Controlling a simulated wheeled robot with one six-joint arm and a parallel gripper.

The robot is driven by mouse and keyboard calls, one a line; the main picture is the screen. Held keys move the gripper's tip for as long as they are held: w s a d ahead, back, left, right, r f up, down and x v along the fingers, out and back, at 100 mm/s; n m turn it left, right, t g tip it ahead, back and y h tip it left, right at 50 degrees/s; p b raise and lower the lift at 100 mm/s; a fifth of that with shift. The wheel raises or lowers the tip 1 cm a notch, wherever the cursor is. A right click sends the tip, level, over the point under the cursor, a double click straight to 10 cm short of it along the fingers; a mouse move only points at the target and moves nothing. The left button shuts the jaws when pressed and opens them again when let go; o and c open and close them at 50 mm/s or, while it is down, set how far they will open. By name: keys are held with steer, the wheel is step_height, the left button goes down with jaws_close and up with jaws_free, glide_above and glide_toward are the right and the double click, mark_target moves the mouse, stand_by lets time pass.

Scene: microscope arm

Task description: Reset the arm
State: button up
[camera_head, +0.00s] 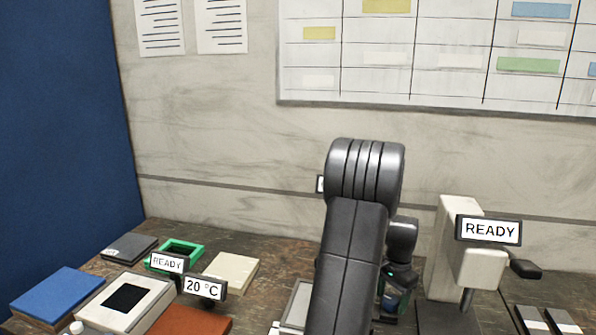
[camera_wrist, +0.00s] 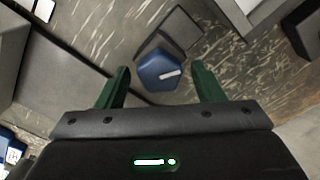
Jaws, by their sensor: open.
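My arm stands upright in the middle of the head view, folded at the top, above the bench. Beyond the fingertips a blue faceted object (camera_wrist: 159,72) with a small white label sits on the wooden bench. I cannot tell whether the gripper touches it, but it appears apart. In the head view my arm hides most of the area around the gripper.
A white device (camera_head: 489,268) with a "READY" sign (camera_head: 488,230) stands at right. At left are a blue book-like block (camera_head: 57,290), a device with a dark screen (camera_head: 148,302), a green frame (camera_head: 193,249) and a "20 °C" sign (camera_head: 204,288). A wall stands behind.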

steer(key=shift+r, duration=0.1)
step_height(320, 180, up, 13)
step_height(320, 180, down, 14)
steer(key=shift+r, duration=0.2)
steer(key=shift+r+n, duration=0.2)
steer(key=shift+n, duration=1)
steer(key=n, duration=0.3)
steer(key=shift+n, duration=0.4)
steer(key=n+p, duration=0.1)
steer(key=n, duration=0.2)
steer(key=shift+n, duration=0.4)
steer(key=n, duration=0.5)
steer(key=shift+p, duration=0.4)
steer(key=n+p, duration=0.1)
steer(key=n, duration=0.4)
steer(key=shift+a, duration=0.1)
